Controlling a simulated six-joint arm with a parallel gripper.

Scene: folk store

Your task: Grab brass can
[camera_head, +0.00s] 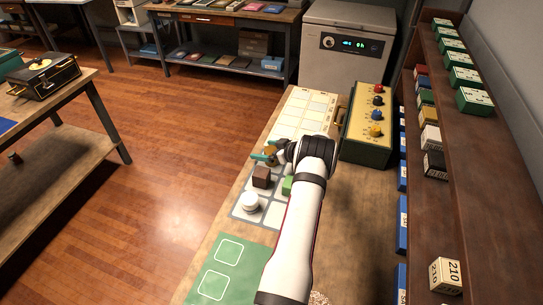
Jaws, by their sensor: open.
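I cannot make out a brass can in the head view; part of the bench is hidden behind my arm. My gripper (265,157) has teal fingertips and is open over the left edge of the gridded white board (301,109). A dark brown block (261,177) stands just in front of the fingertips. A green block (287,186) is partly hidden by my arm. A round white object (250,201) sits nearer on a pale square. Whether anything lies between the fingers is too small to tell.
A green box with coloured knobs (370,130) stands right of my wrist. A brown shelf (470,150) with labelled boxes runs along the right. A green mat (228,268) lies at the near left of the bench.

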